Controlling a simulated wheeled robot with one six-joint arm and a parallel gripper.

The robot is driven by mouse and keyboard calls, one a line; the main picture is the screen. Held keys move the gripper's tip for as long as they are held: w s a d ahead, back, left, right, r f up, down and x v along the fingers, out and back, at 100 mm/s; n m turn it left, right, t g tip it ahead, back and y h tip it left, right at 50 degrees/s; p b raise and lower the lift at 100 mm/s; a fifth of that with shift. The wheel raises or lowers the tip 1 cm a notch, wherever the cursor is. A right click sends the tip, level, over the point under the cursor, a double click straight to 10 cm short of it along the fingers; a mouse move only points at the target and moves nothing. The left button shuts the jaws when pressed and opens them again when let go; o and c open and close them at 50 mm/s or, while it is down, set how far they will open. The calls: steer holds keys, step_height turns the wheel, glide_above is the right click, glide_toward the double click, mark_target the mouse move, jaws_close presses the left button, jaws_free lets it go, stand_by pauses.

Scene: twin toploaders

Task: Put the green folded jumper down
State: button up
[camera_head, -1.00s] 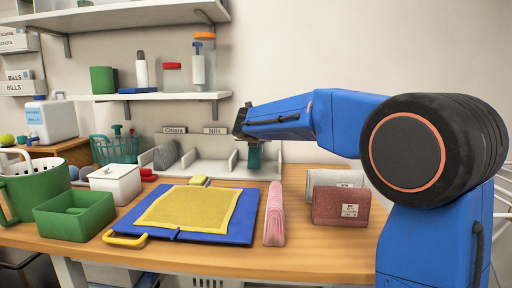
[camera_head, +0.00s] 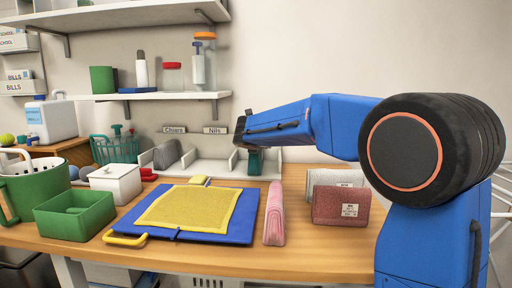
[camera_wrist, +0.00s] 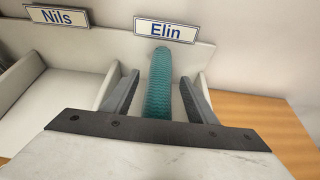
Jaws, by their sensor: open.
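The green folded jumper (camera_wrist: 158,88) stands on edge in the rack bay below the "Elin" label (camera_wrist: 165,30). In the head view it shows in part (camera_head: 254,162) below my gripper, in the right-hand part of the white rack (camera_head: 207,168). My gripper (camera_wrist: 159,80) is open, with one finger on each side of the jumper. In the wrist view a gap shows between the jumper and each finger. The jumper's lower end is hidden behind the gripper's body.
Low dividers stand close beside both fingers. The "Nils" bay (camera_wrist: 55,85) to the left looks empty. A grey folded item (camera_head: 166,154) stands in the rack's left part. A pink folded item (camera_head: 274,214) and a dark red one (camera_head: 341,205) stand on the wooden table (camera_head: 320,262).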

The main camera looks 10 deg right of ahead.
steer(key=v, duration=1.2)
